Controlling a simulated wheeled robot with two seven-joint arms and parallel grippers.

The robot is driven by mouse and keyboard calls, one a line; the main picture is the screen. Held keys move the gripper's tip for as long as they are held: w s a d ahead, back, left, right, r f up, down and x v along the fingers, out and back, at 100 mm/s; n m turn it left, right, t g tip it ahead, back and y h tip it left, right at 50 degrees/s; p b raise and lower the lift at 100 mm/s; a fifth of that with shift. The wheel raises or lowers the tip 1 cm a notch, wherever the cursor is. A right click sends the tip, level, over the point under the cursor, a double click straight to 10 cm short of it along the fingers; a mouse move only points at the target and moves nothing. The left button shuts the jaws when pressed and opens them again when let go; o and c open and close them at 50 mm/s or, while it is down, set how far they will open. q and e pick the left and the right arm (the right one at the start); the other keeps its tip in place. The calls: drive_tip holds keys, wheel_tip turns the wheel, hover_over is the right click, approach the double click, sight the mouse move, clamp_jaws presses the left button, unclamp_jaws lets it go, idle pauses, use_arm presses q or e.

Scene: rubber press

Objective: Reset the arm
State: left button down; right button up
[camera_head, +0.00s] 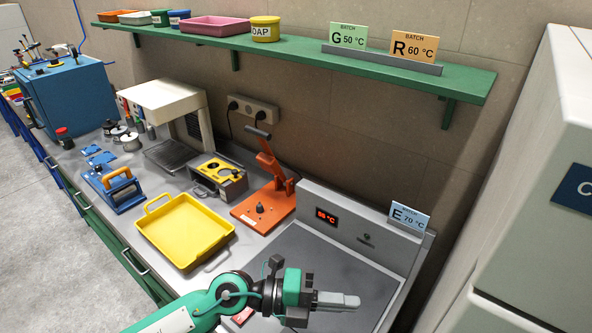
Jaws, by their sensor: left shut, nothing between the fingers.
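My left arm (215,300) comes in from the bottom, green and white with a dark wrist. My left gripper (338,300) is shut and empty, its grey fingers together and pointing right. It is over the dark plate of the grey hot press (345,228). The press display reads in red digits, hard to make out exactly. My right gripper is not in view.
A yellow tray (185,232) lies left of the press. Behind it stand an orange lever press (263,207), a yellow-topped device (218,174) and a blue clamp (113,188). A card reading E 70 °C (408,218) stands on the press. A green shelf (330,68) runs above.

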use_arm(q)
wheel_tip(320, 180, up, 6)
drive_tip(key=w+a+n+t+h, duration=0.1)
drive_tip(key=w+n+t+h, duration=0.1)
drive_tip(key=n+t+h, duration=0.25)
drive_tip(key=w+a+r+n+t+y, duration=0.1)
drive_tip(key=w+a+n+t+y, duration=0.4)
drive_tip(key=n+t, duration=0.35)
drive_tip(key=w+a+n+t+y, duration=0.2)
drive_tip(key=a+n+t+y, duration=0.4)
drive_tip(key=n, duration=0.3)
drive_tip(key=s+a+f+n+g+y, duration=0.35)
drive_tip(key=a+f+n+y, duration=0.75)
drive_tip(key=a+f, duration=0.4)
drive_tip(key=s+a+f+n+g, duration=0.1)
drive_tip(key=s+a+f+g, duration=0.1)
drive_tip(key=s+f+g, duration=0.5)
drive_tip(key=s+a+f+g, duration=0.25)
drive_tip(key=s+f, duration=0.25)
drive_tip(key=s, duration=0.5)
wheel_tip(320, 180, down, 36)
drive_tip(key=s+g+b, duration=0.2)
drive_tip(key=g+b, duration=0.1)
drive_tip(key=s+a+f+b, duration=0.2)
drive_tip(key=s+f, duration=1.6)
drive_tip(key=f, duration=0.2)
drive_tip(key=shift+s+a+f+g, duration=0.25)
drive_tip(key=shift+s+a+g, duration=0.1)
drive_tip(key=shift+g, duration=0.05)
